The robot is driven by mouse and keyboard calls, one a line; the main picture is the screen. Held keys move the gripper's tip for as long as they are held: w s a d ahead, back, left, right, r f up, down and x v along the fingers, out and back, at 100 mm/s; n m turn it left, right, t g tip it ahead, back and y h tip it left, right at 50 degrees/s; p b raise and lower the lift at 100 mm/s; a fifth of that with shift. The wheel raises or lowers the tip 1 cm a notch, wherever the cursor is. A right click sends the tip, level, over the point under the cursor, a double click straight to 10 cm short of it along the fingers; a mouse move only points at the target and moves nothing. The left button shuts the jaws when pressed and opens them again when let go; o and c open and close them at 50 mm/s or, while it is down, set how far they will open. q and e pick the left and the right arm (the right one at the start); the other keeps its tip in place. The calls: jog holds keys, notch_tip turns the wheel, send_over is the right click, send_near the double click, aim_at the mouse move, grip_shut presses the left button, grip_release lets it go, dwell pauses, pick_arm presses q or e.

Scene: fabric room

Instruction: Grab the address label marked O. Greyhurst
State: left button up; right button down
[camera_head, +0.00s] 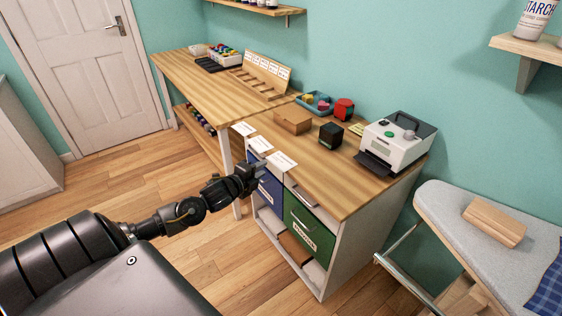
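Three white cards with small print, likely the address labels, lie in a row along the front edge of the wooden table: a far one (243,128), a middle one (260,144) and a near one (282,161). The print is too small to read, so I cannot tell which is marked O. Greyhurst. My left gripper (261,169) is at the table's front edge, just left of the near card and in front of the middle one. Its fingers are small and dark, and I cannot tell whether they are open or touch a card. My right gripper is out of view.
A printer (398,140), a black box (331,135), a red tape dispenser (344,109), a cardboard box (292,120) and a blue tray (315,108) stand on the table. Below are a blue bin (270,190) and a green bin (309,226). An ironing board (450,205) stands right.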

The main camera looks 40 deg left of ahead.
aim_at(273, 163)
pick_arm(q)
jog(key=x, duration=0.5)
grip_shut()
dwell(0.3)
